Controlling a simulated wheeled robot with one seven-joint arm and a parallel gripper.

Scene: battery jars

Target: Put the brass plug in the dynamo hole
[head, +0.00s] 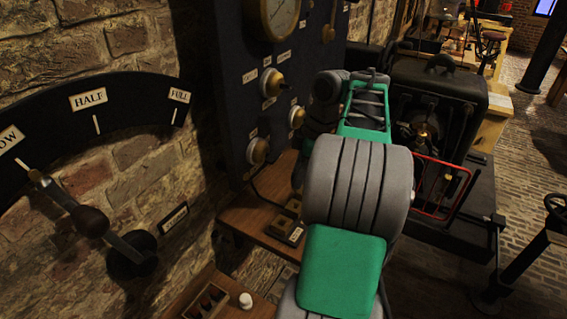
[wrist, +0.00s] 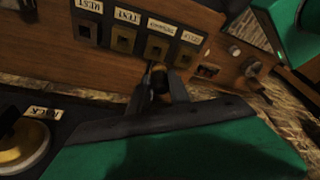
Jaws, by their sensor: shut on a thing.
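The wrist view shows a wooden panel (wrist: 145,75) with a row of square metal sockets, each under a white label. The dynamo hole (wrist: 156,47) appears to be the third from the left, though its label is small and blurred. My gripper (wrist: 160,92) is shut on a small dark piece with a dull brass tint, the brass plug (wrist: 159,82). The plug is just below the dynamo hole in the picture; I cannot tell whether its tip touches the panel. In the head view my arm hides the gripper and plug.
A brass-rimmed knob (wrist: 25,145) is at lower left in the wrist view. In the head view, a dark gauge panel (head: 245,110) stands behind a wooden shelf (head: 245,215), with a black machine (head: 440,100) at right and a lever (head: 90,222) at left.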

